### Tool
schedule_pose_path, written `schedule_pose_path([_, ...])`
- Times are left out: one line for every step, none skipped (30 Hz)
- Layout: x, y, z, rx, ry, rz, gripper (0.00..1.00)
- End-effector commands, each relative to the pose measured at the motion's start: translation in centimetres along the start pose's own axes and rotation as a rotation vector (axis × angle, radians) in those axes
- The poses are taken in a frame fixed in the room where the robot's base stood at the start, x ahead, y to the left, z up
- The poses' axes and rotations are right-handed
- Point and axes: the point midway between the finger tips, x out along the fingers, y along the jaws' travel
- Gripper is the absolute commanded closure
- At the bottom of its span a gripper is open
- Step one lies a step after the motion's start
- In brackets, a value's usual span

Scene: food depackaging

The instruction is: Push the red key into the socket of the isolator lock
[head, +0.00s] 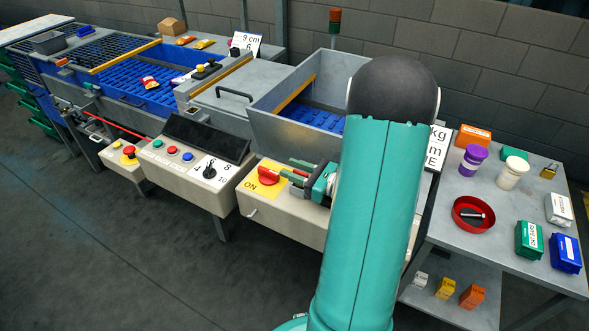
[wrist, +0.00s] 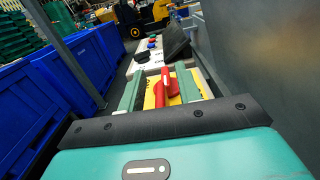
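A red rotary handle (head: 268,176) sits on a yellow plate (head: 252,186) marked ON, on the front of the cream cabinet. In the wrist view the red handle (wrist: 173,88) shows between my two green fingers. My gripper (head: 286,167) is open, its fingers apart, reaching in from the right close to the handle. The wrist view shows my gripper (wrist: 160,72) with a gap on both sides of the handle; I cannot tell whether a finger touches it.
To the left is a control box (head: 190,165) with coloured buttons and a black knob. A red emergency-stop button (head: 129,150) is further left. A grey side table (head: 450,225) at right carries a red bowl (head: 460,222), jars and boxes. The front floor is clear.

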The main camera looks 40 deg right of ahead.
Motion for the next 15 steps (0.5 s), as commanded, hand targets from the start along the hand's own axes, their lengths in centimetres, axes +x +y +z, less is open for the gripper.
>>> schedule_pose_path([0.0, 0.0, 0.0, 0.0, 0.0, 0.0, 0.66])
schedule_pose_path([0.0, 0.0, 0.0, 0.0, 0.0, 0.0, 0.66])
schedule_pose_path([0.0, 0.0, 0.0, 0.0, 0.0, 0.0, 0.66])
schedule_pose_path([0.0, 0.0, 0.0, 0.0, 0.0, 0.0, 0.66])
schedule_pose_path([-0.1, 0.0, 0.0, 0.0, 0.0, 0.0, 0.66])
schedule_pose_path([-0.3, 0.0, 0.0, 0.0, 0.001, -0.001, 0.66])
schedule_pose_path([-0.5, 0.0, 0.0, 0.0, 0.001, -0.001, 0.66])
schedule_pose_path([-0.7, 0.0, 0.0, 0.0, 0.001, -0.002, 0.66])
schedule_pose_path([-1.1, -0.1, 0.0, 0.0, 0.002, -0.003, 0.66])
schedule_pose_path([-1.6, -0.1, 0.0, 0.0, 0.002, -0.004, 0.66])
schedule_pose_path([-2.0, -0.1, 0.0, 0.0, 0.001, -0.004, 0.66])
schedule_pose_path([-2.8, -0.1, 0.0, 0.0, 0.001, -0.004, 0.66])
schedule_pose_path([-3.4, -0.1, 0.0, 0.0, 0.001, -0.005, 0.66])
schedule_pose_path([-4.0, -0.1, 0.0, 0.0, 0.002, -0.005, 0.66])
schedule_pose_path([-4.9, -0.1, 0.0, 0.0, 0.001, -0.006, 0.66])
